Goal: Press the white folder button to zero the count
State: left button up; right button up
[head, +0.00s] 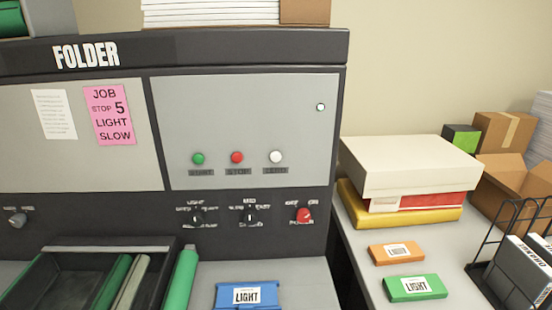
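The folder (240,110) is a dark grey machine with light grey panels and FOLDER lettering, filling the left and middle of the head view. On its right panel sits a row of three round buttons with dark labels below. The white button (276,157) is the rightmost, the red button (237,157) is in the middle, and the green button (198,158) is on the left. The labels are too blurred to read surely. Neither gripper shows, and nothing covers the buttons.
Below the buttons are two black knobs and a red knob (304,214). A blue LIGHT box (248,295) and a dark tray (60,276) with rolls stand in front. Stacked boxes (408,165), orange and green packets, and a wire rack fill the right table. Space before the panel is clear.

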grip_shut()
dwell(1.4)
